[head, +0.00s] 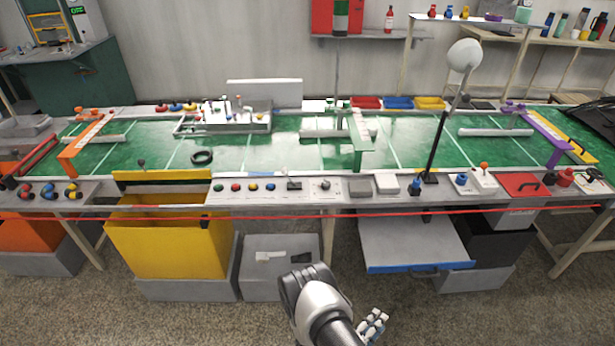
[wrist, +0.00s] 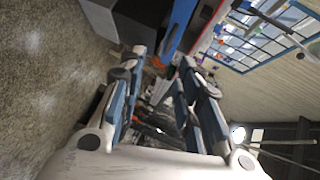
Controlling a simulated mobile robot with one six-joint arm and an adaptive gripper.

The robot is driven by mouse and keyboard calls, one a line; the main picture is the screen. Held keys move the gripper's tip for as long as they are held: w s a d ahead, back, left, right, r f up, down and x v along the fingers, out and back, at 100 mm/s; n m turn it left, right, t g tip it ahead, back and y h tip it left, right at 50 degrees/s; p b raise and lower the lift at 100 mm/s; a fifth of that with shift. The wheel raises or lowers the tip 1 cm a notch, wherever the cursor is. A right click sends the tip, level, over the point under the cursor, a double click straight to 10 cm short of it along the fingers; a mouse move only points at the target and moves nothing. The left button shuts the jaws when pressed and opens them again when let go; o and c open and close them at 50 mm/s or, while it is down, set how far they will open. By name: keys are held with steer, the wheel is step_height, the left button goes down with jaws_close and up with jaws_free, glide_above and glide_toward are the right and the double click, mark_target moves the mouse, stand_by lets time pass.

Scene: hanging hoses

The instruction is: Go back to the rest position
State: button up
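My gripper (head: 373,328) is low in front of the workbench, at the bottom of the head view, with my arm bent beside it. In the wrist view my gripper (wrist: 161,62) has its two fingers spread apart, with nothing between them. The wrist view is turned on its side. A long red hose or cable (head: 300,217) runs along the bench's front edge, behind and above my gripper, not touching it.
The long bench with a green top (head: 250,155) spans the view. Below it are a yellow bin (head: 165,250), a grey box (head: 280,280) and a blue-edged grey tray or drawer (head: 415,243). Bare speckled floor (head: 90,315) lies in front.

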steer(key=w+a+r+n+g+y, duration=0.1)
steer(key=w+a+r+n+y, duration=0.2)
steer(key=w+r, duration=0.4)
steer(key=w+a+r+n+g+y, duration=0.1)
steer(key=w+a+r+y, duration=0.2)
steer(key=w+a+r, duration=0.4)
steer(key=a+r+n+y, duration=0.2)
steer(key=r+n, duration=0.1)
steer(key=r, duration=0.6)
steer(key=a+r+n+y, duration=0.2)
steer(key=r+n+y, duration=0.15)
steer(key=r, duration=0.65)
steer(key=s+d+r+n+g, duration=0.2)
steer(key=s+r+n, duration=0.6)
steer(key=s+r, duration=0.6)
steer(key=s+d+r+n+g, duration=0.1)
steer(key=s+d+n, duration=0.2)
steer(key=s, duration=0.6)
steer(key=s+d+r+n+g, duration=0.1)
steer(key=s+d+n, duration=0.2)
steer(key=s, duration=0.7)
steer(key=shift+s+d+r+g+h, duration=0.15)
steer(key=shift+s+d+g+h, duration=0.15)
steer(key=shift+h, duration=0.15)
